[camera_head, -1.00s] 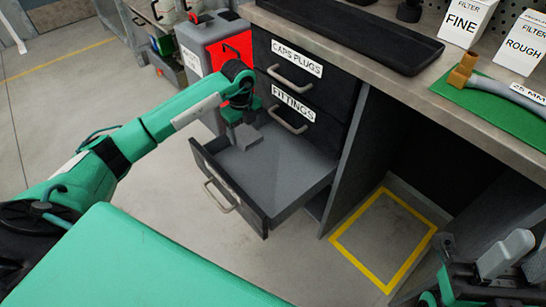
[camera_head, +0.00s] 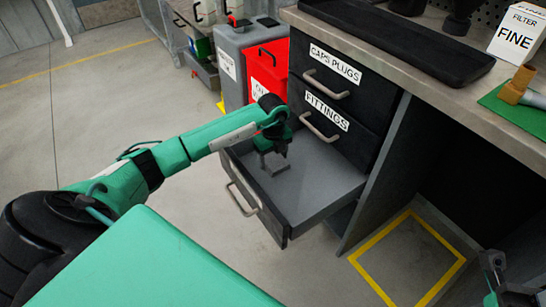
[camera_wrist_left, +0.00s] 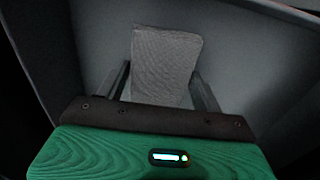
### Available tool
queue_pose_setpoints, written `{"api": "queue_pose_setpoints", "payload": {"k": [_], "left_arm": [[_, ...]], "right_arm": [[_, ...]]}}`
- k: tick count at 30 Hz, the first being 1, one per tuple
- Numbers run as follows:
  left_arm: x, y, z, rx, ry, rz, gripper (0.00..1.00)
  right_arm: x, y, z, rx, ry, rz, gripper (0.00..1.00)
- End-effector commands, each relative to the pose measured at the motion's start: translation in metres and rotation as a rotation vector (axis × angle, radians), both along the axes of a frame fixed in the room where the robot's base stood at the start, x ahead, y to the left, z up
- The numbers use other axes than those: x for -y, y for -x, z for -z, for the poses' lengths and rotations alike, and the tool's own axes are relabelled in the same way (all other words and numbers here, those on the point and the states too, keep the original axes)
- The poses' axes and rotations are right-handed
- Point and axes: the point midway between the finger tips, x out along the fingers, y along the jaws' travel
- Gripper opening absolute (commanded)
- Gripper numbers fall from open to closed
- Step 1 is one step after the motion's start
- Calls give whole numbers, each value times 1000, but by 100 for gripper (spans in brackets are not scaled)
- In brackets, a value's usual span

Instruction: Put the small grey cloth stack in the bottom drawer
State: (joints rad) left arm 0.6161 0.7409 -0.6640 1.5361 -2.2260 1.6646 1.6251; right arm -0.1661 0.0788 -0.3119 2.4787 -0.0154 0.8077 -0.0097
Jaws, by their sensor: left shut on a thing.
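The bottom drawer (camera_head: 318,178) stands pulled out under the two labelled drawers and has a grey inside. My left gripper (camera_head: 273,153) is over the drawer's left part, pointing down, and is shut on the small grey cloth stack (camera_head: 275,166). In the left wrist view the cloth stack (camera_wrist_left: 165,62) sits between the two fingers (camera_wrist_left: 160,92), with grey drawer surfaces around it. I cannot tell whether the cloth touches the drawer floor. My right gripper (camera_head: 497,280) shows only partly at the lower right, and its jaws are unclear.
Above are the shut FITTINGS drawer (camera_head: 322,120) and CAPS PLUGS drawer (camera_head: 335,70). A red bin (camera_head: 267,72) stands behind my left arm. The worktop (camera_head: 440,85) overhangs at the right. A yellow floor outline (camera_head: 392,235) marks clear floor below.

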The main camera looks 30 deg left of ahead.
Motion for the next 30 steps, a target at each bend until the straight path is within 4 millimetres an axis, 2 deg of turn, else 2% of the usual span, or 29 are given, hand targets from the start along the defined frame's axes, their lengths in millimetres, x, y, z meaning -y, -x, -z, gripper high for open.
{"api": "queue_pose_setpoints", "payload": {"k": [1,2,4,5,13,16,22,25,30], "left_arm": [[0,0,2,-1,0,0,44],[0,0,2,-1,0,0,73],[0,0,2,-1,0,0,87],[0,0,2,-1,0,0,89],[0,0,1,-1,0,0,89],[0,0,-7,0,0,0,89],[-1,-1,-46,3,-1,-1,89],[0,-1,-69,2,0,1,89],[-1,0,-100,1,-1,-1,89]], "right_arm": [[0,0,1,-2,0,0,36],[0,0,1,-2,0,0,36],[0,0,1,-3,0,0,36],[0,0,1,-3,0,0,36],[0,0,1,-2,0,0,36],[0,0,-3,0,0,-1,36],[0,0,-11,-8,-1,-2,36],[-2,-6,6,-83,18,-2,36],[-2,-6,7,-108,18,-2,36]]}}
